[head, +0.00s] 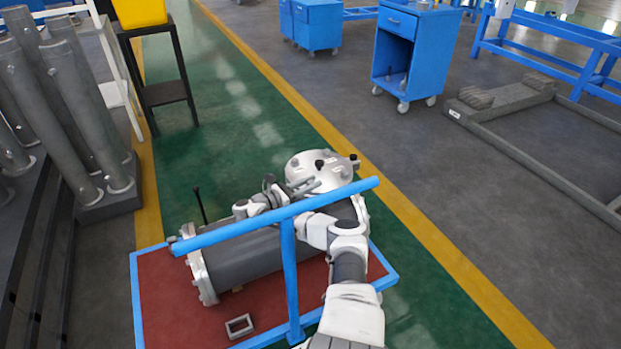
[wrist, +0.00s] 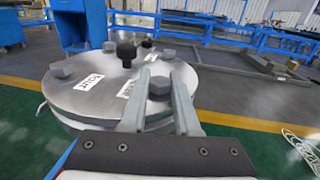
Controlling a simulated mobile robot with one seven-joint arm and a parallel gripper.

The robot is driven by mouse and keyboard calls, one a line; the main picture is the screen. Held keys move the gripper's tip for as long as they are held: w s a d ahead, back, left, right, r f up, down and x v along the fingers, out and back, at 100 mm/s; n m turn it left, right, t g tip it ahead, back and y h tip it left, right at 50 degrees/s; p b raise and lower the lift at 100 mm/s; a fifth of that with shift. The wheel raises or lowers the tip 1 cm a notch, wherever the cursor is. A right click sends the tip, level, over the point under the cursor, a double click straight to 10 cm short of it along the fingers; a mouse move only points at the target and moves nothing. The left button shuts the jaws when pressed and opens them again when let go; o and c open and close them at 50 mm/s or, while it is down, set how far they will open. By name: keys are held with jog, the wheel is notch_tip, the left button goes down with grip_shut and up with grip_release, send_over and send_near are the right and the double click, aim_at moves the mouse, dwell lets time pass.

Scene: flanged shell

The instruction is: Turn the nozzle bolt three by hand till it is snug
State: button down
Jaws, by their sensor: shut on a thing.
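The flanged shell (head: 240,258) is a dark grey cylinder lying in a blue-framed stand, with a round silver nozzle cover (head: 318,163) on its upper side. In the wrist view the cover (wrist: 100,92) carries several grey hex bolts, white labels and a black knob (wrist: 126,50). My gripper (wrist: 160,94) has its two fingers on either side of a hex bolt head (wrist: 159,87) near the cover's near right edge, shut on it. The labels are too small to read surely. In the head view my gripper (head: 308,186) reaches the cover's near side.
A blue rail (head: 230,228) of the stand crosses in front of the shell and my arm. A small metal frame (head: 239,326) lies on the red base (head: 180,320). A thin black rod (head: 199,205) stands behind the shell. Green floor beyond is clear.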

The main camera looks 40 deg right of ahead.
jog(key=shift+w+r+g, duration=0.1)
jog(key=shift+r+g, duration=0.15)
jog(key=shift+g, duration=0.05)
jog(key=shift+d, duration=0.1)
jog(key=c, duration=0.8)
grip_release()
jog(key=shift+r, duration=0.1)
jog(key=shift+c, duration=0.2)
jog(key=shift+o, duration=1)
jog(key=shift+f, duration=0.25)
jog(key=t+b, duration=0.1)
jog(key=b, duration=0.2)
jog(key=shift+f+n+t, duration=0.25)
jog(key=shift+n+t, duration=0.15)
